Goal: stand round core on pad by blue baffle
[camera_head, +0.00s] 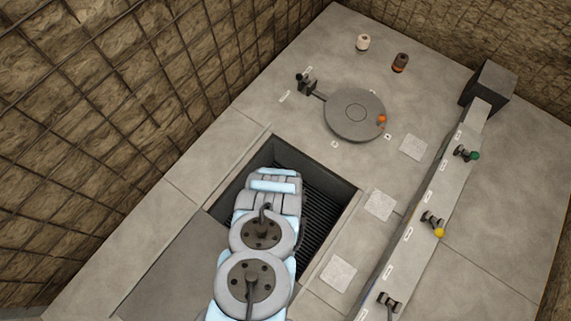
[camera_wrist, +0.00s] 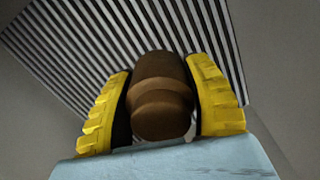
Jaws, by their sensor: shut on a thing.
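In the wrist view, a brown round core (camera_wrist: 162,88) sits between the two yellow fingers of my gripper (camera_wrist: 160,70), which is shut on it. Dark grating shows behind it. In the head view my arm hides the gripper and held core. Three pale square pads lie left of the sloping channel: a far pad (camera_head: 413,147), a middle pad (camera_head: 380,205) and a near pad (camera_head: 339,273). Baffles with a green knob (camera_head: 475,156) and a yellow knob (camera_head: 439,233) stand along the channel. A nearer baffle (camera_head: 388,300) is there too; no blue shows on it.
My arm is over a recessed pit with a grate (camera_head: 325,205). A round turntable (camera_head: 352,108) with an orange knob is beyond it. A white piece (camera_head: 363,42) and a brown piece (camera_head: 400,62) stand at the back. The channel (camera_head: 420,215) is raised at the right.

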